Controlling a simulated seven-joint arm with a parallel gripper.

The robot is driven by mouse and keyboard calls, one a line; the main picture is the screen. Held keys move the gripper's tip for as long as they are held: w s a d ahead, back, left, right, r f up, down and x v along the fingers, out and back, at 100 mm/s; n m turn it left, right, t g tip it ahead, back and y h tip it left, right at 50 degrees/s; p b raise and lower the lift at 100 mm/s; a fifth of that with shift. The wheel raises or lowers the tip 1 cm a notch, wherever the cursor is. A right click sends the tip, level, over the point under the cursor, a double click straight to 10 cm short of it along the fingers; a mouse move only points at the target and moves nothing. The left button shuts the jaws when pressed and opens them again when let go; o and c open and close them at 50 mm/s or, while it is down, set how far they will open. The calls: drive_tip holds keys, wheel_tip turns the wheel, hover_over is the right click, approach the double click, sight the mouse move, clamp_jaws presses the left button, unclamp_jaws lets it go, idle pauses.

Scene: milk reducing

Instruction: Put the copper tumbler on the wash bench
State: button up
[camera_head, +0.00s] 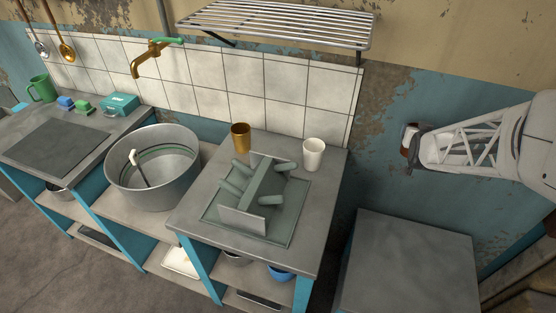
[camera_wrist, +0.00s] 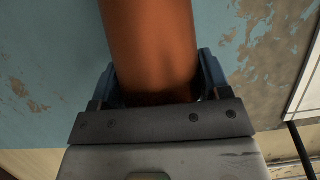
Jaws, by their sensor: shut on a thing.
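The copper tumbler (camera_wrist: 150,45) fills the space between my jaws in the wrist view, its smooth orange-brown side facing the camera. My gripper (camera_head: 411,141) is shut on it. In the head view the gripper is at the right, in the air in front of the blue wall, and only a small dark brown part of the tumbler (camera_head: 408,137) shows at its tip. The long grey-topped bench with the metal tub, which looks like the wash bench (camera_head: 195,215), stands to the left of and below the gripper.
On the bench are a drying rack (camera_head: 257,197), a brass-coloured cup (camera_head: 241,137), a white cup (camera_head: 314,154) and a metal tub (camera_head: 152,170). A separate grey surface (camera_head: 410,265) below my gripper is bare. A slatted wall shelf (camera_head: 280,25) hangs above the bench.

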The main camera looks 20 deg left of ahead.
drive_tip(key=s+a+n+g+y, duration=0.2)
drive_tip(key=a+n+y, duration=0.2)
drive_tip(key=a, duration=1.1)
drive_tip(key=s+a+n+g+y, duration=0.2)
drive_tip(key=a+n+g+y, duration=0.1)
drive_tip(key=a, duration=1.2)
drive_tip(key=s+a+n+g+y, duration=0.2)
drive_tip(key=a+n+y, duration=0.3)
drive_tip(key=a, duration=1)
drive_tip(key=shift+s+a+r+n+g, duration=0.35)
drive_tip(key=shift+r+n+g, duration=0.15)
drive_tip(key=shift+g, duration=0.1)
drive_tip(key=shift+f, duration=0.15)
wheel_tip(320, 180, down, 6)
drive_tip(key=shift+f, duration=1.9)
drive_tip(key=shift+f, duration=0.15)
